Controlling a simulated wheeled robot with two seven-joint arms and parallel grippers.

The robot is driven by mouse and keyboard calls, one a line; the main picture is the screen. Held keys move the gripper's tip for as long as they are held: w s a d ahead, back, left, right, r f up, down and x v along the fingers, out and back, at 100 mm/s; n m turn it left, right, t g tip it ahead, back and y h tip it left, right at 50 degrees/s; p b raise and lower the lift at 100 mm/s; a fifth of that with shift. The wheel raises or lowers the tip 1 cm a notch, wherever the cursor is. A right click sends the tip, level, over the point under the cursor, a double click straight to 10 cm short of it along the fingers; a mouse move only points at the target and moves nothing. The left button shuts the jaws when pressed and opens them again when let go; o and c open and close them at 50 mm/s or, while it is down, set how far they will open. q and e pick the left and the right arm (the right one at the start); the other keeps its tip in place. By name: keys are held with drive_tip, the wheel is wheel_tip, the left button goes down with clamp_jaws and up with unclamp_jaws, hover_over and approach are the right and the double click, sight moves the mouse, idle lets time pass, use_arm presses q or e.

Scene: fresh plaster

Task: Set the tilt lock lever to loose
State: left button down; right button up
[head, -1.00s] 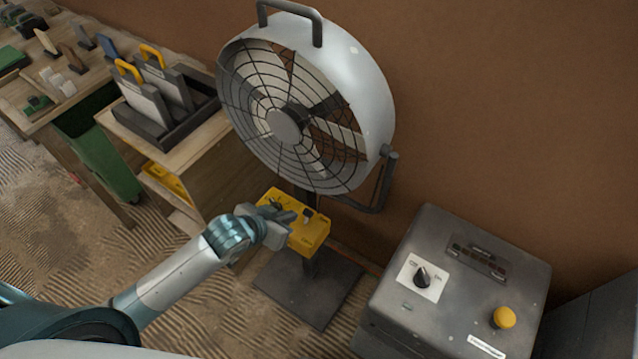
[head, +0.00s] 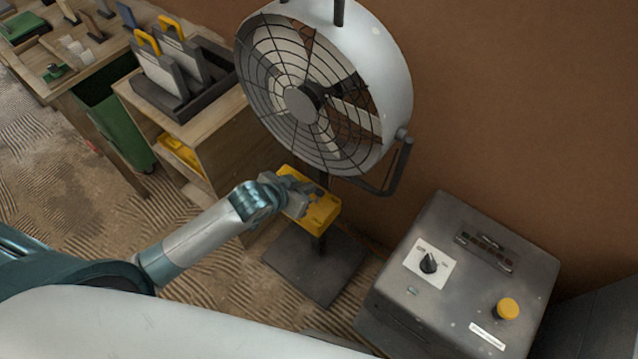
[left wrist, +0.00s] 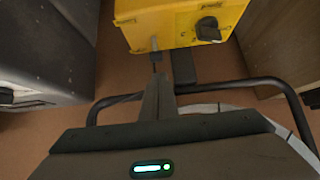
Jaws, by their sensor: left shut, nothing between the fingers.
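The fan (head: 302,105) stands on a dark post with a yellow control box (head: 322,214) below its head. In the left wrist view, the yellow box (left wrist: 180,22) carries a black knob (left wrist: 208,28) and a thin grey lever with a dark tip (left wrist: 154,46). I cannot read any marking that says which is the tilt lock lever or how it is set. My left gripper (head: 306,192) is at the box in the head view. In the left wrist view its fingers (left wrist: 157,84) are shut and empty, with their tips close below the thin lever; contact is unclear. My right gripper is out of view.
A grey control cabinet (head: 462,275) with a dial and yellow button stands at the right. A wooden bench (head: 215,128) with a dark tray is behind my left arm. The fan's dark base plate (head: 315,265) lies on the floor. A brown wall backs the fan.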

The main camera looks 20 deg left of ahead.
sight(319, 189)
use_arm(q)
drive_tip(key=shift+p+x, duration=0.45)
drive_tip(key=shift+x, duration=3)
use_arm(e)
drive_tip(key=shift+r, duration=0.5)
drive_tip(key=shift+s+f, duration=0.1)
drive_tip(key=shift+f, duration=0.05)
